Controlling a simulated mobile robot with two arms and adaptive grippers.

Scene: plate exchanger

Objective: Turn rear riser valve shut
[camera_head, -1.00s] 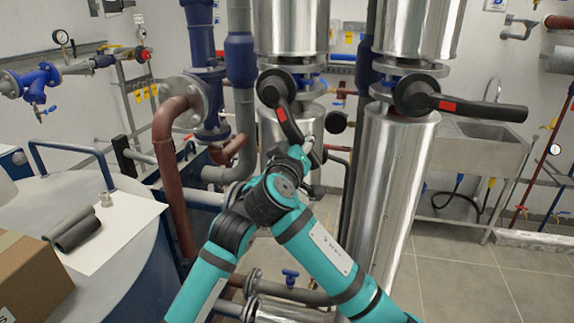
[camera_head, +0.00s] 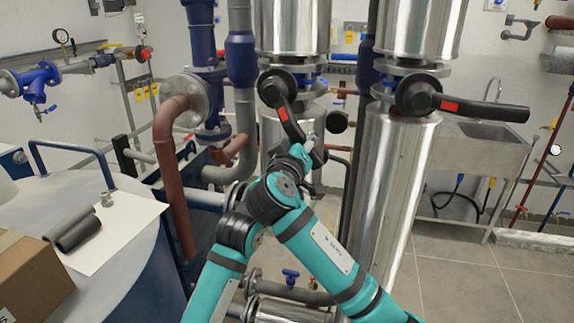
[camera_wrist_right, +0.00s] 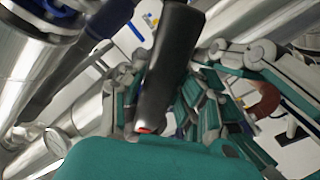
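A black valve lever with a red mark (camera_head: 285,104) sits on the left of two silver risers, at the back; its handle slants down and right. My right gripper (camera_head: 313,150) is at the handle's lower end, small and partly hidden by my wrist. A second black lever (camera_head: 450,104) on the right riser points right, nearly level. My left gripper is not in view.
The right silver riser (camera_head: 393,190) stands close to the right of my arm. Blue and brown pipes (camera_head: 170,175) stand at the left, beside a round tank with a cardboard box (camera_head: 32,278). A sink (camera_head: 480,150) is at the right; the floor before it is clear.

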